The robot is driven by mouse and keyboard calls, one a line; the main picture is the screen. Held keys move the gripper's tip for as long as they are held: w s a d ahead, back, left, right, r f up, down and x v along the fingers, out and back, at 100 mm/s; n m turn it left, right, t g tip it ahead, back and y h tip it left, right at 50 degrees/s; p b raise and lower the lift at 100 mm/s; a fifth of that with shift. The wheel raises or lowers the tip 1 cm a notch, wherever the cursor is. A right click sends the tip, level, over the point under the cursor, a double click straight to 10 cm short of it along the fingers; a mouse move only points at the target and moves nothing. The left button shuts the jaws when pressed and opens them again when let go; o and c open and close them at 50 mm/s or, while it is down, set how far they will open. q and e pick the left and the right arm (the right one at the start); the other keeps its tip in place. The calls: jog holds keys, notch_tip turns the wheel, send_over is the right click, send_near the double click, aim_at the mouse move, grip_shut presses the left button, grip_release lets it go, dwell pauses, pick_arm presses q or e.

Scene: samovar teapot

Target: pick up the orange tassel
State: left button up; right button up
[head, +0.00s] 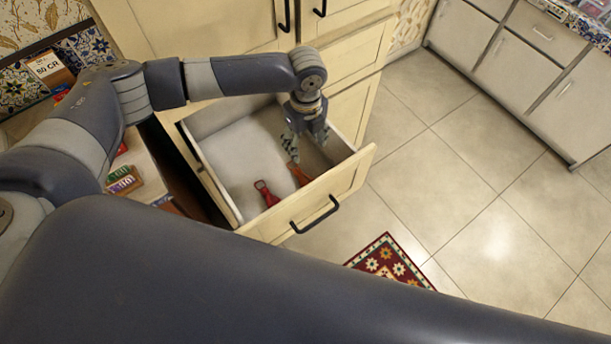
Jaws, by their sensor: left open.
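The orange tassel (299,174) lies on the floor of an open cream drawer (320,205), near its front right part. My left gripper (304,147) reaches down into the drawer from above, with its fingers apart. One fingertip appears just above the upper end of the tassel. I cannot tell whether it touches the tassel, and the gripper may hide part of it. My right gripper is not in view.
A red object with a ring-shaped end (266,192) lies left of the tassel in the drawer. The drawer walls and black-handled front surround both. A patterned rug (388,264) lies on the tiled floor. Small boxes (123,181) are at left.

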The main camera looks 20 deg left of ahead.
pick_arm(q)
notch_tip(320, 180, down, 3)
jog(key=s+b, duration=0.1)
jog(key=b, duration=0.7)
send_over(307, 180)
notch_tip(307, 180, down, 6)
jog(key=f, duration=0.1)
jog(key=f+p, duration=0.1)
jog(key=f, duration=0.1)
jog(key=shift+a+f, duration=0.2)
jog(key=shift+f, duration=0.95)
notch_tip(307, 180, down, 3)
jog(key=shift+d+f+p, duration=0.15)
jog(key=shift+p, duration=0.5)
jog(key=shift+f, duration=0.65)
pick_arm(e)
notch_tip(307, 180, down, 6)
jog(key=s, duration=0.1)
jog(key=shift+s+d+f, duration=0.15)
pick_arm(q)
jog(key=shift+c, duration=0.3)
